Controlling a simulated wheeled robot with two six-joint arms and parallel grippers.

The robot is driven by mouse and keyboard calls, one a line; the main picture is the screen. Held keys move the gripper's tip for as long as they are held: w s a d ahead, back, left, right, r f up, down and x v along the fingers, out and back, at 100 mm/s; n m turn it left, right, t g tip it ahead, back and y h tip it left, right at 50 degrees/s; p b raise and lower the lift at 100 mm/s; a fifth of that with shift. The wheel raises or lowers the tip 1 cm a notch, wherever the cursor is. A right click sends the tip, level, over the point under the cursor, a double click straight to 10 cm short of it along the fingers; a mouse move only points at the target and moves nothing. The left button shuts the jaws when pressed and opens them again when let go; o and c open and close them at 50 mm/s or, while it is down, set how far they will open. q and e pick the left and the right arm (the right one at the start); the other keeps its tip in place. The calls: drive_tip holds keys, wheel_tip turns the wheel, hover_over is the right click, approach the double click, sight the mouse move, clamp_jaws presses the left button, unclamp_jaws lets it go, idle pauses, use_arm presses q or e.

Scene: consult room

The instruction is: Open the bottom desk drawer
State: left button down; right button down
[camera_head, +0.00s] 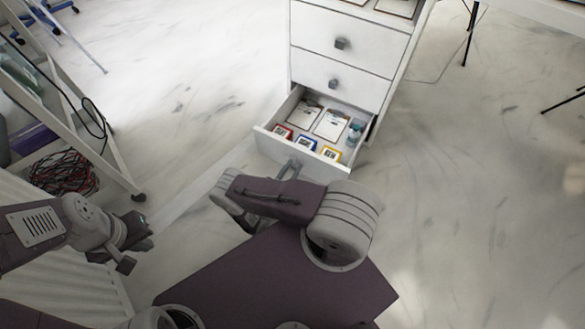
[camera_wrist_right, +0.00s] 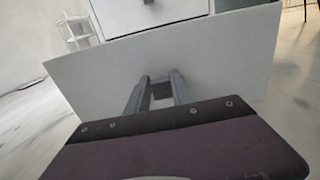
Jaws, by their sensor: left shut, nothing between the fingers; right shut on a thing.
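The bottom desk drawer (camera_head: 262,143) is pulled out from the white desk (camera_head: 318,28). Clipboards and small coloured boxes lie inside it, with a small bottle at its right side. My right gripper (camera_head: 291,167) is at the drawer's front and shut on its handle. In the right wrist view the fingers (camera_wrist_right: 159,92) close around the small grey handle (camera_wrist_right: 161,90) on the white drawer front (camera_wrist_right: 220,60). My left gripper (camera_head: 136,240) is shut and empty, low at the left, away from the desk.
The two upper drawers (camera_head: 312,72) are closed. Thin dark legs stand at the upper right. The floor right of the desk is clear.

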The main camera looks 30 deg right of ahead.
use_arm(q)
drive_tip(key=shift+s+a, duration=0.25)
drive_tip(key=shift+a, duration=0.25)
use_arm(e)
drive_tip(key=shift+s+a, duration=0.25)
drive_tip(key=shift+a, duration=0.2)
drive_tip(key=c, duration=1.1)
unclamp_jaws()
